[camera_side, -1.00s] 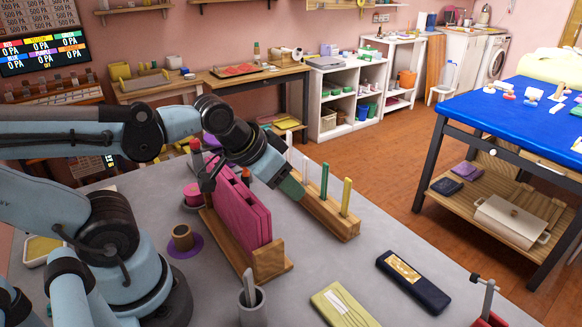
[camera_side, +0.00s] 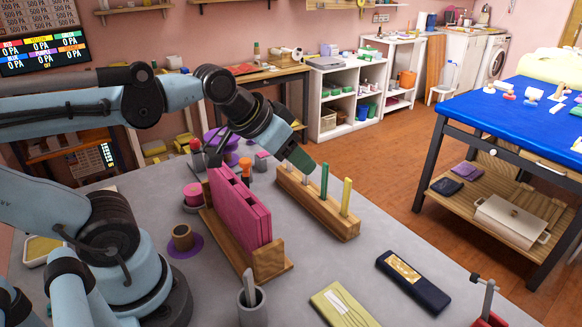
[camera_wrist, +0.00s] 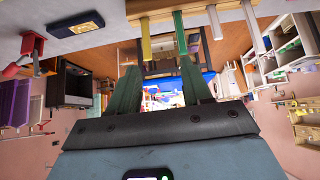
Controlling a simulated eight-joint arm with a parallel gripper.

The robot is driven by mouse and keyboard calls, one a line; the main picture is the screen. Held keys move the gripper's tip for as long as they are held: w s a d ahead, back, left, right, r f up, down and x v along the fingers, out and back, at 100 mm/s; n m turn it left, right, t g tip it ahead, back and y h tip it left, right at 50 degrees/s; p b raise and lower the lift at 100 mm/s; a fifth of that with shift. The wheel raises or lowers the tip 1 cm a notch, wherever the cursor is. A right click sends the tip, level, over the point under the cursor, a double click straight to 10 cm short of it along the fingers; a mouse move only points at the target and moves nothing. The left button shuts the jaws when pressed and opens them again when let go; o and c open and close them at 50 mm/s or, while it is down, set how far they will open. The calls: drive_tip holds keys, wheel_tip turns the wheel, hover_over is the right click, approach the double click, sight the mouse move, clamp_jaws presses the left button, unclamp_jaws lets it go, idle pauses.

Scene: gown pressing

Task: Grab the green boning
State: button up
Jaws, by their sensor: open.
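The green boning (camera_side: 324,181) stands upright in a wooden block (camera_side: 318,209), between a yellow boning (camera_side: 346,197) and white ones. In the wrist view the green boning (camera_wrist: 181,34) reaches down to near the right fingertip, and I cannot tell if they touch. My gripper (camera_side: 306,163) is over the block just left of the green boning in the side view, hiding much of the white bonings. In the wrist view my gripper (camera_wrist: 158,68) has its green fingers apart with nothing held between them. The yellow boning (camera_wrist: 146,38) and a white boning (camera_wrist: 214,22) flank the green one there.
A pink panel (camera_side: 238,208) in a wooden stand is left of the block. Spools, including a pink one (camera_side: 194,195), stand behind it. A dark blue case (camera_side: 412,282) and a yellow-green booklet (camera_side: 344,305) lie in front. Grey table is clear right of the block.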

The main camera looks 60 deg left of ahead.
sight(324, 166)
drive_tip(key=w+a+t, duration=0.4)
drive_tip(key=w+t, duration=0.2)
drive_tip(key=w, duration=0.2)
drive_tip(key=shift+d+f, duration=0.2)
drive_tip(key=shift+f, duration=3.45)
drive_tip(key=shift+x, duration=2.5)
clamp_jaws()
